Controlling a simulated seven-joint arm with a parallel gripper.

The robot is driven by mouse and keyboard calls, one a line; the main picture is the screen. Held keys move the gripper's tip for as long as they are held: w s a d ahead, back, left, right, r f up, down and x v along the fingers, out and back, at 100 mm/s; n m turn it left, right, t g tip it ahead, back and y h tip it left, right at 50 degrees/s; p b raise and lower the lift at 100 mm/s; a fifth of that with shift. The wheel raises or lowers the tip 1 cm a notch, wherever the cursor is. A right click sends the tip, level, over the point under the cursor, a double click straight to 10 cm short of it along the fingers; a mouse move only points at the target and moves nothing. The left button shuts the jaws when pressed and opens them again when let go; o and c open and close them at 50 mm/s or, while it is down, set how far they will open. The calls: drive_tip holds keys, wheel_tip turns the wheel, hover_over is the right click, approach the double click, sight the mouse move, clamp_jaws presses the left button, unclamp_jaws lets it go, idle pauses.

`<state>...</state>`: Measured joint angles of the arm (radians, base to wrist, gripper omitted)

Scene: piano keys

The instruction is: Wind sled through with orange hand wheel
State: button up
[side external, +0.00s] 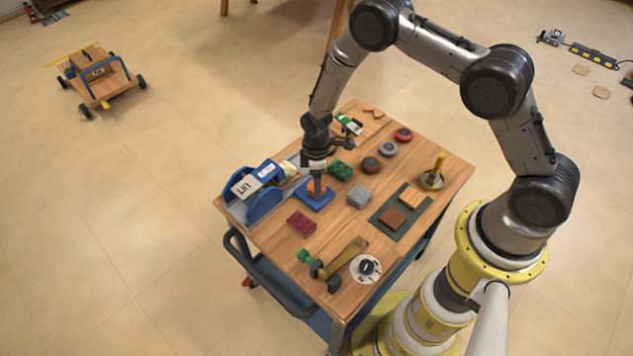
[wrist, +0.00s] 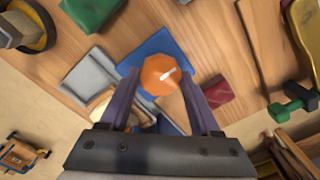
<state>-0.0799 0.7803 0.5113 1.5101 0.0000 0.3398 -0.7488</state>
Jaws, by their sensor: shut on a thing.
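The orange hand wheel (side external: 317,186) stands on a blue base plate (side external: 314,202) near the left middle of the wooden table. In the wrist view the wheel (wrist: 160,75) is eight-sided with a white mark pointing to the upper right. My gripper (wrist: 160,78) points down with a finger on each side of the wheel, shut on it. In the side view my gripper (side external: 316,176) partly hides the wheel. Just left is a blue-walled frame (side external: 265,205) on a grey plate.
Close by on the table (side external: 265,234) are a red block (side external: 301,222), a green block (side external: 341,170) and a grey block (side external: 359,196). A dark mat (side external: 386,218) with brown blocks lies right. A yellow post (side external: 438,165) stands upright further right. A brass-coloured lever (side external: 343,258) is at the front.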

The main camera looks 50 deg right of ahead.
drive_tip(key=m, duration=0.5)
drive_tip(key=shift+m, duration=0.4)
drive_tip(key=m, duration=1)
drive_tip(key=shift+m, duration=0.4)
drive_tip(key=shift+r+m, duration=0.1)
drive_tip(key=shift+m, duration=2.2)
drive_tip(key=o, duration=1.4)
wheel_tip(320, 180, up, 14)
drive_tip(key=shift+f, duration=0.15)
